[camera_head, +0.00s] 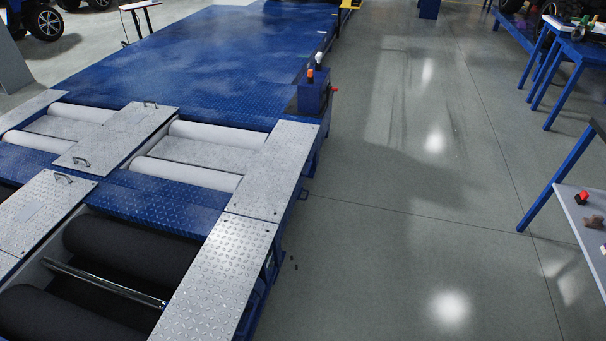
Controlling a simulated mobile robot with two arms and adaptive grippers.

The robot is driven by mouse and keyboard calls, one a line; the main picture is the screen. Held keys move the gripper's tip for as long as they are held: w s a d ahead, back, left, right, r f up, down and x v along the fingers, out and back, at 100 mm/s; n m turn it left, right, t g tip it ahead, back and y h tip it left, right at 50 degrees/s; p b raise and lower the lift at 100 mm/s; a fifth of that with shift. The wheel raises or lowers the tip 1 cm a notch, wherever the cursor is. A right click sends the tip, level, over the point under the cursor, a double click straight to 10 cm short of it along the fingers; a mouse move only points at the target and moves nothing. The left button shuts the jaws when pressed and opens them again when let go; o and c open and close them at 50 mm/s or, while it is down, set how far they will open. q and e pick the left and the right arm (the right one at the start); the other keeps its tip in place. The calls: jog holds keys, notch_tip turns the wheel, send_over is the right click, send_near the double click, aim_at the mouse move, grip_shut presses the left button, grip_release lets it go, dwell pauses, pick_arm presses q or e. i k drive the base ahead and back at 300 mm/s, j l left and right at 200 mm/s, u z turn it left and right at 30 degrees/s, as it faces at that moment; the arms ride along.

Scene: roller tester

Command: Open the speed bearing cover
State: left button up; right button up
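Several silver diamond-plate covers lie flat on the blue roller tester at the left of the head view. One middle cover (122,134) has two dark handles, at its far and near ends. A nearer middle cover (42,212) has a handle at its far end. Two long covers, a farther one (272,170) and a nearer one (218,283), lie end to end along the right edge, with small dark fasteners at their corners. I cannot tell which is the speed bearing cover. Neither of my grippers is in view.
White rollers (187,173) and black rollers (130,247) lie exposed between the covers. A blue box (313,95) with small knobs stands at the tester's right edge. Blue-legged tables (572,205) stand at the right. The grey floor (400,225) between is mostly clear.

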aim_at(264, 192)
jog(key=u, duration=0.4)
jog(key=i+l+u, duration=0.3)
jog(key=u, duration=0.2)
jog(key=i+l+u, duration=0.2)
jog(key=l+u, duration=0.3)
